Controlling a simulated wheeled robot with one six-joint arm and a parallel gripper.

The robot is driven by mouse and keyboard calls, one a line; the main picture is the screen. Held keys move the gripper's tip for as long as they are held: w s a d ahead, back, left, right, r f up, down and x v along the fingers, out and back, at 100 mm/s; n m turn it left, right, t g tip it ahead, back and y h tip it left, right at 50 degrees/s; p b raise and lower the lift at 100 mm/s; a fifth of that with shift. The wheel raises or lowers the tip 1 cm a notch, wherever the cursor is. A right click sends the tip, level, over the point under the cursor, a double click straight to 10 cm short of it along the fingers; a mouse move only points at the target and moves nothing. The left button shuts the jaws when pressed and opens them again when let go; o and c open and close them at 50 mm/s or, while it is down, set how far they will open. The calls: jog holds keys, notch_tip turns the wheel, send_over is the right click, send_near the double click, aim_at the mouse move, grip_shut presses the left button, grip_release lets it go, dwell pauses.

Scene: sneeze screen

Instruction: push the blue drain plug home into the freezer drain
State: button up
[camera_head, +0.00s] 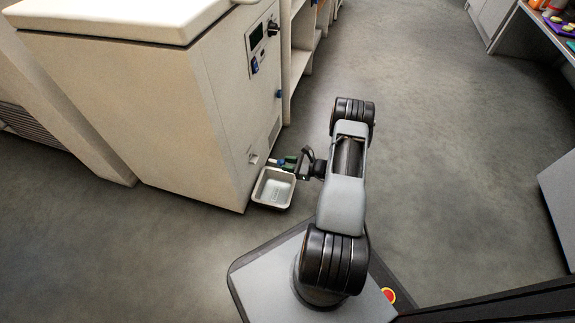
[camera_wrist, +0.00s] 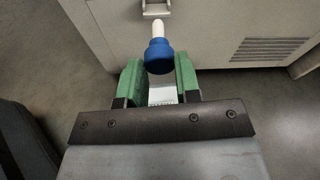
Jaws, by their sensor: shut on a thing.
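The blue drain plug (camera_wrist: 158,57) is between the green fingertips of my gripper (camera_wrist: 159,78), which is shut on it. Its pale tip points at the freezer. In the head view my gripper (camera_head: 291,163) is low beside the freezer's side panel, with the pale tip reaching toward the drain. The freezer drain (camera_head: 253,157) is a small pale fitting low on that panel; it also shows at the top edge of the wrist view (camera_wrist: 155,9). The tip looks a little short of the fitting. The drain's opening is not clear.
A metal pan (camera_head: 271,204) stands on the floor below my gripper, beside the white freezer (camera_head: 165,110). A blue knob-like piece (camera_head: 278,93) and a control panel (camera_head: 262,42) are higher on the freezer. Shelves (camera_head: 303,50) stand behind. The floor to the right is open.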

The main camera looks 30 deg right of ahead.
aim_at(277, 162)
dwell(0.3)
jog(key=shift+a+r+x, duration=0.1)
jog(key=shift+r+x, duration=0.1)
jog(key=shift+x, duration=0.9)
jog(key=shift+a+r+x, duration=0.1)
jog(key=shift+r+x, duration=0.1)
jog(key=shift+x, duration=0.9)
jog(key=shift+r+x, duration=0.2)
jog(key=shift+x, duration=0.95)
jog(key=shift+r+x, duration=0.2)
jog(key=shift+x, duration=0.9)
jog(key=shift+r+x, duration=0.2)
jog(key=shift+x, duration=0.95)
jog(key=o, duration=1)
jog(key=shift+a, duration=0.15)
jog(key=shift+c, duration=0.2)
jog(key=shift+p+v, duration=0.8)
jog(key=shift+v, duration=2.7)
jog(key=shift+r, duration=0.1)
